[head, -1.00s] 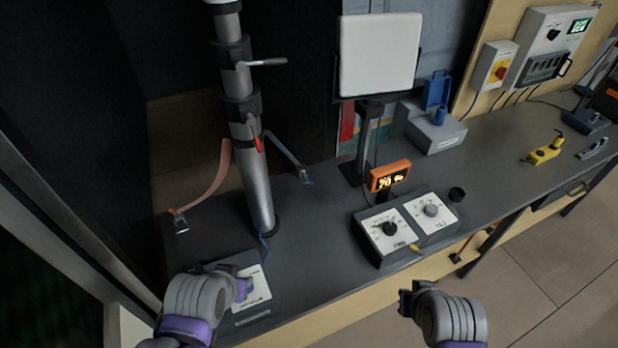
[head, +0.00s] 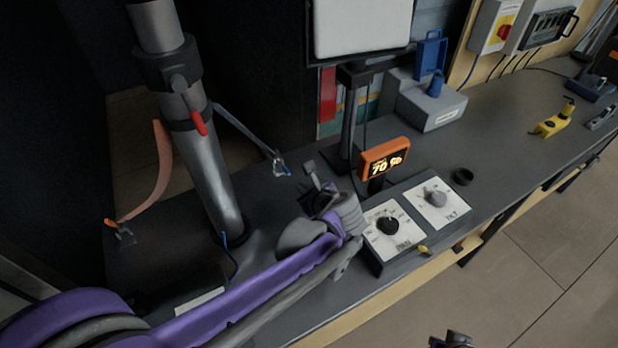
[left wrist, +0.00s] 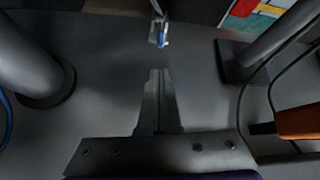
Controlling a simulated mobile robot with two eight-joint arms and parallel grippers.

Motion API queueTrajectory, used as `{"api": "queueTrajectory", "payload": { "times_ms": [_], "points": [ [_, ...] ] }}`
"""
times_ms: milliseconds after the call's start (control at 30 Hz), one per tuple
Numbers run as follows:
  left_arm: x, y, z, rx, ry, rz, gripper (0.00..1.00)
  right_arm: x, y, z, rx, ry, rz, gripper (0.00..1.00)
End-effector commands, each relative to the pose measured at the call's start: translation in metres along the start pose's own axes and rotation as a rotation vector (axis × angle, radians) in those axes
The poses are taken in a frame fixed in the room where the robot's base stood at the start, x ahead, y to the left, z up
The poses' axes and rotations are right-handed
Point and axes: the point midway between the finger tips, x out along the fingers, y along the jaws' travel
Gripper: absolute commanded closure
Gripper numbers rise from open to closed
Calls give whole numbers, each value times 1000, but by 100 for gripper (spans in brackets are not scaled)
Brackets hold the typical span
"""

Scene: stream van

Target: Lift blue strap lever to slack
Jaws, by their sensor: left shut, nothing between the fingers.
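The blue strap lever (head: 289,172) sits on a small metal buckle (head: 279,163) at the bench end of a grey strap (head: 243,130). It also shows in the left wrist view as a blue-tipped piece (left wrist: 163,41), straight ahead of the fingertips. My left gripper (head: 310,168) is shut and empty, low over the bench just right of the buckle in the head view. In the left wrist view its fingers (left wrist: 160,75) are together, with a gap of bare bench before the lever. My right gripper (head: 455,338) is only partly visible at the bottom edge.
A grey mast (head: 200,160) with a red lever (head: 198,122) stands left of the buckle. An orange strap (head: 160,175) runs down on its far side. A monitor stand (head: 350,120), an orange display (head: 385,158) and a knob panel (head: 412,205) stand close on the right.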

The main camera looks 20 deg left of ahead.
Motion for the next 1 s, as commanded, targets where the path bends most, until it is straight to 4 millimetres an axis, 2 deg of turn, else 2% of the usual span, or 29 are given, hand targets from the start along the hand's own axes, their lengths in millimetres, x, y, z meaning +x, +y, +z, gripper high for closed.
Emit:
{"api": "queueTrajectory", "payload": {
  "times_ms": [333, 467, 567, 800, 1000],
  "points": [
    [1, -2, 0, 22, -8, -2, 100, 0, 0, 0, 0, 0, 0, 100],
    [8, -2, 0, 20, -8, -1, 100, 1, 0, 1, 0, 0, 0, 100],
    [21, -2, 0, 18, -8, 1, 100, 3, 0, 2, 0, -1, 0, 100],
    [66, -1, 0, 18, -8, 2, 100, 7, 0, 4, 0, -3, 0, 100],
    [92, -2, 1, 19, -8, 0, 100, 10, 0, 5, 0, -3, 0, 100]
  ]
}}
